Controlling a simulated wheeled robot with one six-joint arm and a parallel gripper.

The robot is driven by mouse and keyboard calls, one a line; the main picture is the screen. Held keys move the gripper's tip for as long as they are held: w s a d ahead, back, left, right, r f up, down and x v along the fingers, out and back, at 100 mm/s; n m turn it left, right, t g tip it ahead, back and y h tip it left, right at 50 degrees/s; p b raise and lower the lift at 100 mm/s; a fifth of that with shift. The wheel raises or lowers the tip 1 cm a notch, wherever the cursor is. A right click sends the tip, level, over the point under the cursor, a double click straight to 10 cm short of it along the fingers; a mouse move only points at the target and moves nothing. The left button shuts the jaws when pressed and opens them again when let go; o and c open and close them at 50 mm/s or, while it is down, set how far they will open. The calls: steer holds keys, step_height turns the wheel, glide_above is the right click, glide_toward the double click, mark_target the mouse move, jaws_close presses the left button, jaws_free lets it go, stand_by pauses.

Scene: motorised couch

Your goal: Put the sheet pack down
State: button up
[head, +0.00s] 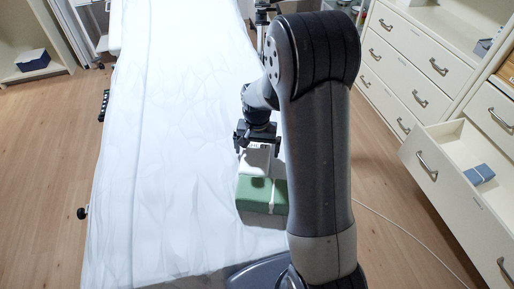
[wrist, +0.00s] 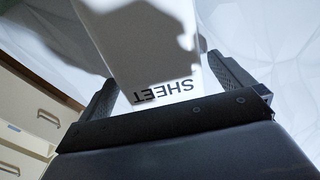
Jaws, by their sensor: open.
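The sheet pack is a green folded bundle (head: 262,196) with a white band across it and a white tag that stands up from it (head: 256,158). It rests on the white-covered couch (head: 180,150), near its right edge. The tag, lettered SHEET, fills the middle of the wrist view (wrist: 155,60). My gripper (head: 256,140) is just above the pack at the tag's top. Its fingers are open, one on either side of the tag in the wrist view. My arm hides the right end of the pack.
White drawer units (head: 420,75) stand at the right; one drawer (head: 455,160) is pulled open with a blue pack (head: 479,174) in it. Another dark blue pack (head: 32,60) is on a shelf at the upper left. The couch left of the pack is clear. A cable crosses the floor at right.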

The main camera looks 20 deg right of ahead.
mark_target(257, 147)
step_height(257, 147, up, 12)
stand_by(0.4)
steer(key=shift+c, duration=0.6)
stand_by(0.9)
